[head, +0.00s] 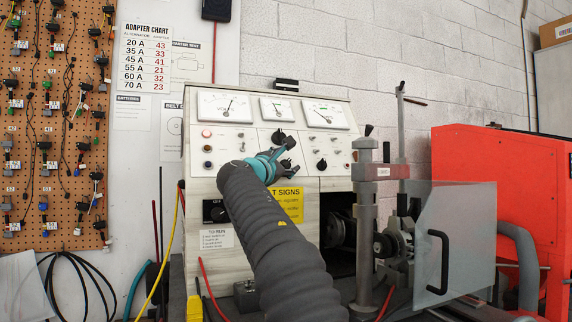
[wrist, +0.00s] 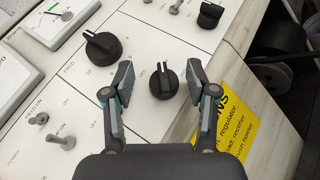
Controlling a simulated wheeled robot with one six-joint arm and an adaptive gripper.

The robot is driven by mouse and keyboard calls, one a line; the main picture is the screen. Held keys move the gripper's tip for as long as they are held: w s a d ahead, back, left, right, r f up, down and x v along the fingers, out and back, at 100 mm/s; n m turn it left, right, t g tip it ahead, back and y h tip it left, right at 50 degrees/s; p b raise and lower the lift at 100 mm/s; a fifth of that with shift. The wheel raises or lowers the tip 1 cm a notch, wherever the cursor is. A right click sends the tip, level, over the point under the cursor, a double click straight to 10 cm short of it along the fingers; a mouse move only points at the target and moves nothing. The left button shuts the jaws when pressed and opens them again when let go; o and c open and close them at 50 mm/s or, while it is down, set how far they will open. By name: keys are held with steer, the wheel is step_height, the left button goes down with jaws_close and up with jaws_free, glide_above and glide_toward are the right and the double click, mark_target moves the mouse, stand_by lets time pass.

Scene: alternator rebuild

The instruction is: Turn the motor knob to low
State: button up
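In the wrist view, a black knob (wrist: 163,84) with a pale pointer line sits on the white panel (wrist: 150,122). The line points toward the top of the picture. My gripper (wrist: 160,76) is open, with one finger on each side of this knob and gaps showing on both sides. In the head view, my gripper (head: 284,152) is at the panel front, below the gauges, and hides part of it. Other black knobs lie at the upper left (wrist: 102,47) and the upper right (wrist: 210,14). I cannot read which knob is labelled motor, or its low mark.
Metal toggle switches (wrist: 62,140) stand left of the gripper. A yellow sign (wrist: 232,112) is to the right. In the head view, gauges (head: 227,106) line the panel top. A metal post (head: 364,220) and a clear guard (head: 458,240) stand to the right.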

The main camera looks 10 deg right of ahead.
steer(key=shift+f, duration=0.15)
steer(key=v, duration=1.2)
